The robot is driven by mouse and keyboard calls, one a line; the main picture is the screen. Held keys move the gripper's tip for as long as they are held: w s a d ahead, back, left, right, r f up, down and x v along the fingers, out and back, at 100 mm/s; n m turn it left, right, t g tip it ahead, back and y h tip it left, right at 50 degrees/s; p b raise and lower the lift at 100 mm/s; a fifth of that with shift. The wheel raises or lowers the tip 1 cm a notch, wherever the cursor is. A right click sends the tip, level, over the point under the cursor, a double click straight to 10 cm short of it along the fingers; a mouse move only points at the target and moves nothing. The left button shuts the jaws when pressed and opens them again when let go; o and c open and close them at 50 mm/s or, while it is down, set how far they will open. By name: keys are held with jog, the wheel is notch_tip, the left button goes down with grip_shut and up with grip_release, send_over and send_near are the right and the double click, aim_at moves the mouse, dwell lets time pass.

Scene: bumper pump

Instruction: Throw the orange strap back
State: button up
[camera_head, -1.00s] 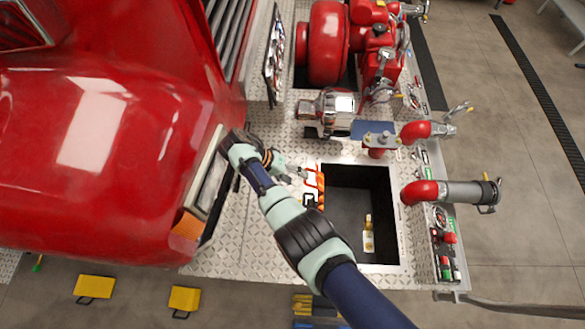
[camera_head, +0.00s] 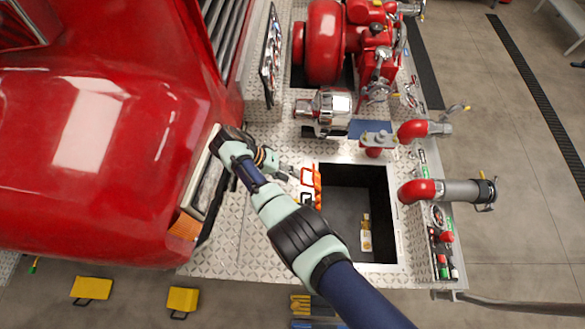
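The orange strap (camera_head: 317,188) lies at the left edge of a dark open compartment (camera_head: 350,208) in the silver tread-plate deck. A red looped part (camera_head: 307,177) and a small black part sit beside the strap's left side. My gripper (camera_head: 291,173) is just left of the strap, low over the deck, with its fingers pointing right towards it. The fingertips are small in this view. I cannot tell whether they touch the strap or how far apart they are. My forearm crosses the lower left corner of the compartment.
A red pump (camera_head: 323,45) and a silver fitting (camera_head: 329,106) stand behind the compartment. Red elbow pipes (camera_head: 417,191) line its right side. The red vehicle body (camera_head: 95,150) is close on the left. A small yellow-topped item (camera_head: 366,233) stands inside the compartment.

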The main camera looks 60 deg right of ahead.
jog(key=v, duration=1)
jog(key=shift+r, duration=0.1)
jog(key=w+a+r+n+t+p, duration=0.35)
jog(key=w+a+n+t, duration=0.25)
jog(key=w+a+t, duration=0.65)
jog(key=s+a+r+n+t+y+p, duration=0.1)
jog(key=s+a+r+n+t, duration=0.2)
jog(key=s+a+r, duration=0.3)
jog(key=s+a+r+n+t+y+p, duration=0.1)
jog(key=s+a+r+n+t, duration=0.3)
jog(key=a+r, duration=0.7)
notch_tip(320, 180, up, 2)
jog(key=shift+s+a+r+t+y, duration=0.25)
jog(key=shift+s+t+y, duration=0.35)
jog(key=shift+s, duration=0.45)
